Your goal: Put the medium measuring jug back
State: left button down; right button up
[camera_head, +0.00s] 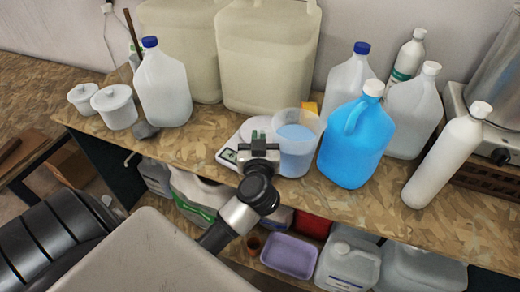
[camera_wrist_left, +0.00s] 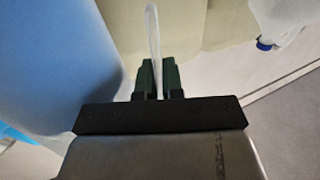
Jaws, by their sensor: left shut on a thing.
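The measuring jug (camera_head: 300,148), translucent with blue liquid in it, is upright at the middle of the bench, just left of the big blue jug. My left gripper (camera_head: 258,148) is at its left side, shut on its handle. In the left wrist view the pale, thin handle (camera_wrist_left: 153,45) stands between the fingers (camera_wrist_left: 158,82), and the bluish jug wall (camera_wrist_left: 60,65) fills the left. I cannot tell whether the jug's base touches the bench. My right gripper is not in view.
A scale (camera_head: 228,157) lies behind my gripper, partly hidden. A blue jug (camera_head: 356,140) stands close on the right, with white bottles beyond. Large canisters (camera_head: 265,60) stand behind. Left are a white jug (camera_head: 163,88) and lidded tubs (camera_head: 115,106).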

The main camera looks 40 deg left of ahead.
pick_arm(q)
jog(key=shift+f+b, duration=0.35)
jog(key=shift+f, duration=1.35)
jog(key=c, duration=1.7)
grip_release()
jog(key=shift+f, duration=0.25)
jog(key=o, duration=0.4)
jog(key=shift+s, duration=0.1)
jog(key=shift+o, duration=0.2)
jog(key=shift+d+r, duration=0.1)
jog(key=shift+r, duration=0.05)
